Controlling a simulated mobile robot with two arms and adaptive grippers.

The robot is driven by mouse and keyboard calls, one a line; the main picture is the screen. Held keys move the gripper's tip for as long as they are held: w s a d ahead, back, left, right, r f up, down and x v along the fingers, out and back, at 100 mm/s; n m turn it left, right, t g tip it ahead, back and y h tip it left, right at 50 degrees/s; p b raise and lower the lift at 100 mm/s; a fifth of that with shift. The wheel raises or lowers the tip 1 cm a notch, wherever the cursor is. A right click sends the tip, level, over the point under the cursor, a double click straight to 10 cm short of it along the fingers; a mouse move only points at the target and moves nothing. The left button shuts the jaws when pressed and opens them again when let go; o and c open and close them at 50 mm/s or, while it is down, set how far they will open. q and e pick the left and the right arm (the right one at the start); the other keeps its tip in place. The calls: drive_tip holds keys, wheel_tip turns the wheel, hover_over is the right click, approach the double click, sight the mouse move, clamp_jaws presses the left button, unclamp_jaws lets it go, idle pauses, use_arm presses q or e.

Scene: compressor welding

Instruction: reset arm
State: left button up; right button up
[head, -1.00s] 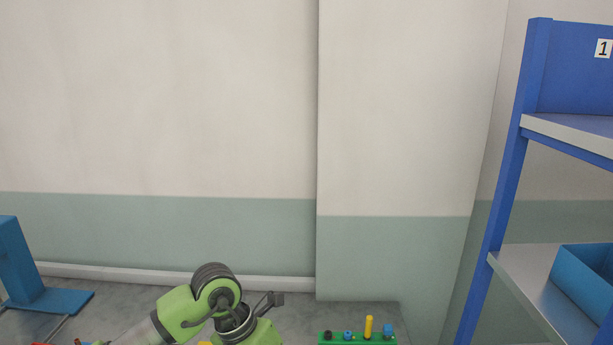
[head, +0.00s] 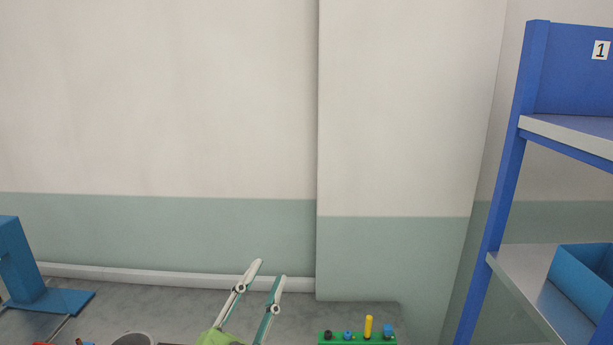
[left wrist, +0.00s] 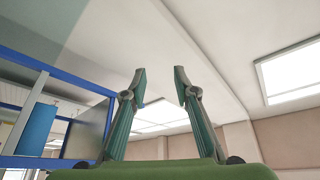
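My left gripper (head: 268,270) shows at the bottom of the head view, its two thin fingers pointing up and spread apart. It also shows in the left wrist view (left wrist: 160,74), with a clear gap between the fingertips and nothing between them. The wrist view looks up past the fingers at the ceiling. My right gripper is in neither view.
A green block with coloured pegs (head: 358,339) is at the bottom, right of my left gripper. A blue shelf rack (head: 504,180) with a blue bin (head: 582,280) stands at the right. A blue stand (head: 30,270) is at the far left. The wall behind is bare.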

use_arm(q)
drive_tip(key=s+a+f+n+g+y, duration=0.4)
drive_tip(key=a+f, duration=0.2)
drive_tip(key=f, duration=0.5)
drive_tip(key=s+a+f+n+g+y, duration=0.35)
drive_tip(key=a+f+n, duration=0.2)
drive_tip(key=f, duration=0.55)
drive_tip(key=s+a+f+g, duration=0.1)
drive_tip(key=s+f+g, duration=0.45)
drive_tip(key=s, duration=0.45)
drive_tip(key=s+a+f+g, duration=0.1)
drive_tip(key=s+f+g, duration=0.3)
drive_tip(key=s+f, duration=0.45)
drive_tip(key=s+f+g+b, duration=0.1)
drive_tip(key=s+f+b, duration=0.15)
drive_tip(key=f, duration=1.35)
drive_tip(key=s+f+g+b, duration=0.15)
drive_tip(key=f+b, duration=0.25)
drive_tip(key=f, duration=1.2)
drive_tip(key=s+a+f+b, duration=0.2)
drive_tip(key=s+f+b, duration=0.1)
drive_tip(key=s+f, duration=1.3)
wheel_tip(320, 180, down, 3)
drive_tip(key=shift+s+a+f+b, duration=0.2)
drive_tip(key=shift+s+a+b, duration=0.1)
drive_tip(key=shift+s+b, duration=0.1)
drive_tip(key=shift+w, duration=0.1)
